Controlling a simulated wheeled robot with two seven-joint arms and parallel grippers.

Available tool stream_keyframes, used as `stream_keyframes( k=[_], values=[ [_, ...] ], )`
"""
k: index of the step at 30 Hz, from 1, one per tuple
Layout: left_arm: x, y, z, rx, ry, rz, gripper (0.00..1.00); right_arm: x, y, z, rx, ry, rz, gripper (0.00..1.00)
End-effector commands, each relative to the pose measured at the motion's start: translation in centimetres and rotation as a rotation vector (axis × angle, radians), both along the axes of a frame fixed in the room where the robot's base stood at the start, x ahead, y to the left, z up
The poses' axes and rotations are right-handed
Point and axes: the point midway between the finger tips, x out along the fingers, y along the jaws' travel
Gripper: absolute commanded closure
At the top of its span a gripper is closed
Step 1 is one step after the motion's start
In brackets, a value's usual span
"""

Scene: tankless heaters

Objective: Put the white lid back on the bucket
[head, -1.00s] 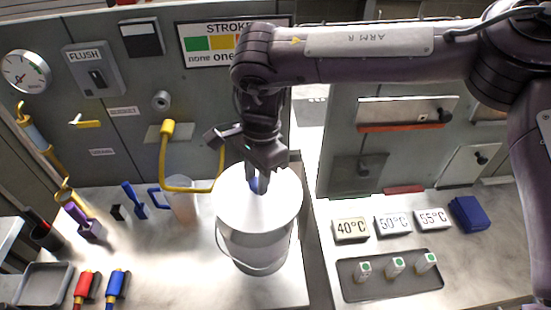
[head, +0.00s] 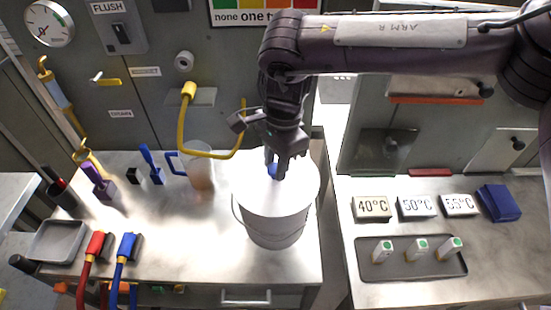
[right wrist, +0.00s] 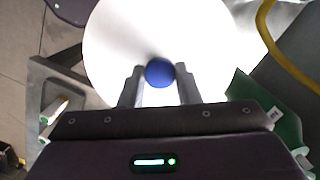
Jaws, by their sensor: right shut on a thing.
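The white lid (head: 252,188) is a round disc with a blue knob (right wrist: 160,72) at its middle. It lies level over the mouth of the grey-white bucket (head: 275,228), at the rim. I cannot tell whether it is fully seated. The bucket stands upright on the counter near its right end, with its wire handle hanging down. My right gripper (head: 277,172) comes down from above and is shut on the blue knob. The right wrist view shows its fingers on both sides of the knob. My left gripper is not in view.
A yellow pipe (head: 182,135) curves close behind the bucket, beside a clear pitcher (head: 200,172). Red (head: 95,245) and blue (head: 127,247) hose valves stand front left. A gap separates this counter from the right one, which holds temperature signs (head: 372,207) and a tray (head: 365,268).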

Motion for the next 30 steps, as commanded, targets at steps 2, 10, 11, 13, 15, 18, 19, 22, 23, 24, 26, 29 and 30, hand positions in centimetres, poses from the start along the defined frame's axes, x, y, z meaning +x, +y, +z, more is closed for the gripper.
stream_keyframes(
  k=[2, 10, 11, 13, 15, 18, 19, 22, 23, 24, 26, 29, 30],
  values=[
    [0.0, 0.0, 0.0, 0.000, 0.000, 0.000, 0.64, 0.0, 0.0, 0.0, 0.001, -0.001, 0.000, 1.00],
    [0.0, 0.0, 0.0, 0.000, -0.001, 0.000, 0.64, 0.0, 0.0, 0.0, 0.000, 0.000, 0.000, 0.47],
    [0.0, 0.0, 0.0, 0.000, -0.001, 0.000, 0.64, 0.0, 0.0, 0.0, 0.000, 0.000, 0.000, 0.45],
    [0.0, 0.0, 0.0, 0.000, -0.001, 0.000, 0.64, 0.0, 0.0, 0.0, 0.000, 0.000, 0.000, 0.45],
    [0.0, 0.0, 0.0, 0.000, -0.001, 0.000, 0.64, 0.0, 0.0, 0.0, 0.000, 0.000, 0.000, 0.45],
    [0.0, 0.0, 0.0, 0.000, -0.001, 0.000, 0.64, 0.0, 0.0, 0.0, -0.001, 0.000, -0.001, 0.45],
    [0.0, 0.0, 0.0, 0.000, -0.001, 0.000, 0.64, 0.0, 0.0, 0.1, -0.001, 0.000, -0.001, 0.45],
    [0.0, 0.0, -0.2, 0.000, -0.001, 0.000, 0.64, 0.2, -0.1, 0.9, -0.001, -0.003, -0.001, 0.45],
    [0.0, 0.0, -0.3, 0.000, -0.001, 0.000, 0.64, 0.2, -0.2, 1.3, -0.001, -0.004, -0.001, 0.45],
    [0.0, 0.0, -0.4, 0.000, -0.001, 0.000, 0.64, 0.3, -0.2, 1.9, 0.000, -0.004, -0.001, 0.45],
    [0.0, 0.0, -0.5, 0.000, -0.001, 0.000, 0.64, 0.3, -0.3, 3.0, 0.001, -0.005, -0.003, 0.45],
    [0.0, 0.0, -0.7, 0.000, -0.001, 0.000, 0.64, 0.4, -0.5, 4.8, 0.000, -0.004, -0.001, 0.45],
    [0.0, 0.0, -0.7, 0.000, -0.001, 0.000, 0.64, 0.5, -0.6, 5.4, 0.001, -0.004, -0.001, 0.45]
  ],
)
